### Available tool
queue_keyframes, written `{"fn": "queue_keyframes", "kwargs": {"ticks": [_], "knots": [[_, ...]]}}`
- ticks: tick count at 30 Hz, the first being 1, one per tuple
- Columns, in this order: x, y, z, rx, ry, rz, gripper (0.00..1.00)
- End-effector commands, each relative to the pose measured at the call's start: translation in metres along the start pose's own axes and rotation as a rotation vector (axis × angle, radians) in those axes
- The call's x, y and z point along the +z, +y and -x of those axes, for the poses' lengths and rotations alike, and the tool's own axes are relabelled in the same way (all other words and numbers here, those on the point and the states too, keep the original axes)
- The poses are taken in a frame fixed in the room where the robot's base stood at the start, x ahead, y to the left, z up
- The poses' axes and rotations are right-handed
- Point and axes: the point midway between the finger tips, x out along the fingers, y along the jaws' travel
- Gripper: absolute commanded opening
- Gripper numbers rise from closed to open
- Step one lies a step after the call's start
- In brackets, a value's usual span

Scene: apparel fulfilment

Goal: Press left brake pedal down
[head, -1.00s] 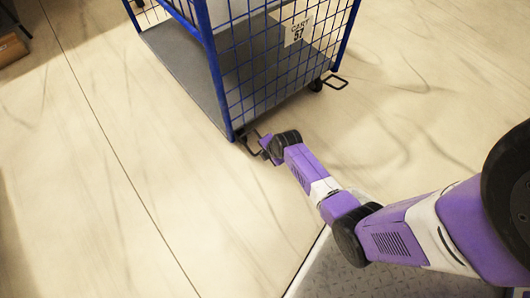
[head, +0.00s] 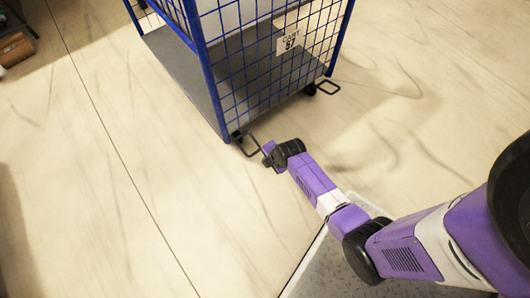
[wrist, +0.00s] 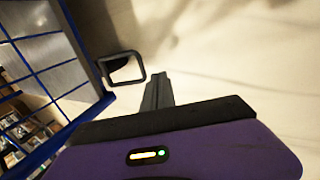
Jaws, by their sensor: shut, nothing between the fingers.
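The left brake pedal (head: 251,154) is a black wire loop at the near bottom corner of the blue cart, just above the floor. It also shows in the wrist view (wrist: 141,68), left of the fingers. My gripper (head: 268,156) is shut and empty, close beside the loop on its right in the head view. In the wrist view the shut fingers (wrist: 158,78) point past the loop's right side, with a small visible gap. I cannot tell the height difference between fingertips and loop. The pedal's joint to the cart is hard to make out.
The blue mesh cart (head: 208,82) has a grey base and a tag reading CART 57 (head: 290,42). A second wire pedal (head: 328,88) sticks out at its right corner, by a black wheel. The pale floor around is clear. A brown box (head: 15,48) lies far left.

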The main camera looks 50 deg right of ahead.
Motion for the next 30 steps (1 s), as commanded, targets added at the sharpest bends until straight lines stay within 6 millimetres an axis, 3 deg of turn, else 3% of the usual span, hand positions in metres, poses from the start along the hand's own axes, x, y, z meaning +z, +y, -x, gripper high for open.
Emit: {"fn": "queue_keyframes", "kwargs": {"ticks": [1, 3, 9, 30], "knots": [[0.0, -0.002, 0.016, -0.001, -0.001, -0.001, 0.0], [0.0, -0.006, 0.028, 0.0, 0.0, -0.001, 0.0], [0.0, -0.014, 0.05, 0.001, 0.0, -0.001, 0.0], [0.001, -0.017, 0.056, 0.002, 0.0, -0.001, 0.0]]}}
